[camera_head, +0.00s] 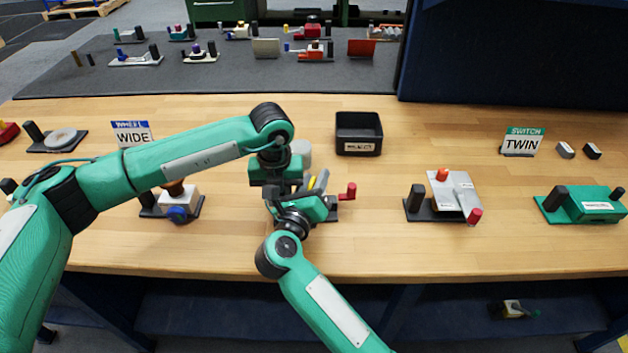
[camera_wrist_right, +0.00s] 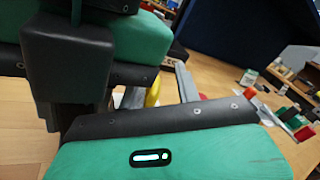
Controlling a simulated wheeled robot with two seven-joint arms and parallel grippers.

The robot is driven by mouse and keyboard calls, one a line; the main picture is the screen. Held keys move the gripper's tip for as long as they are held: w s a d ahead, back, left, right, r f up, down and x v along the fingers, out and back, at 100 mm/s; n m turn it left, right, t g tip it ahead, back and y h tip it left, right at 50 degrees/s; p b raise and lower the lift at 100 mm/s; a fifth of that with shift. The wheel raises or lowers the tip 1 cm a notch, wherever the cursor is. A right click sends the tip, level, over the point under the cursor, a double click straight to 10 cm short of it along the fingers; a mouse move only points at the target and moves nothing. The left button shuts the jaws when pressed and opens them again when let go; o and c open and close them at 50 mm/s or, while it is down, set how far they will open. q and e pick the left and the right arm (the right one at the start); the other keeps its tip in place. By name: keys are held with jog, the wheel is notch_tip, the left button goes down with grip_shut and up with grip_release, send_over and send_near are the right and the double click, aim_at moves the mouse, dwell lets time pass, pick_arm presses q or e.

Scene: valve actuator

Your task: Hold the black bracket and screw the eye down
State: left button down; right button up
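My left gripper (camera_head: 277,190) hangs down in the middle of the head view, its fingertips hidden behind the right gripper. In the right wrist view its green and dark body fills the upper left. My right gripper (camera_head: 317,182) reaches in from below, close beside it. Its grey fingers stand apart, with a yellow part (camera_wrist_right: 152,93) showing between them; I cannot tell whether this is the eye. A red-knobbed handle (camera_head: 349,190) sticks out to the right of the grippers. A small piece of dark base (camera_head: 333,213) shows there; the black bracket is mostly hidden by my arms.
A black open bin (camera_head: 359,148) stands behind the grippers. A grey cylinder (camera_head: 300,153) is partly hidden beside my left arm. Fixtures stand on either side: a white block with a blue knob (camera_head: 178,213) and a grey-plated one (camera_head: 455,193).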

jog(key=shift+n+y, duration=0.4)
jog(key=shift+y, duration=0.2)
jog(key=shift+n+t+y, duration=0.4)
jog(key=shift+n+y, duration=1.4)
jog(key=shift+y, duration=1)
jog(key=s, duration=1.2)
jog(key=s+a+r+n+t+y, duration=0.25)
jog(key=r+n+y, duration=0.35)
jog(key=n, duration=0.4)
jog(key=s+a+r+n+t+y, duration=0.1)
jog(key=s+a+r+n+y, duration=0.35)
jog(key=n, duration=0.45)
jog(key=s+a+f+n+g+y, duration=0.1)
jog(key=s+a+n+g+y, duration=0.1)
jog(key=n, duration=0.7)
jog(key=s+a+f+n+g+y, duration=0.1)
jog(key=s+a+n+g+y, duration=0.1)
jog(key=n+g, duration=0.5)
jog(key=s+a+f+n+g+y, duration=0.1)
jog(key=n+g+y, duration=0.4)
jog(key=n, duration=0.8)
jog(key=shift+s+a+f, duration=0.2)
jog(key=shift+s+a, duration=0.6)
jog(key=shift+s, duration=0.35)
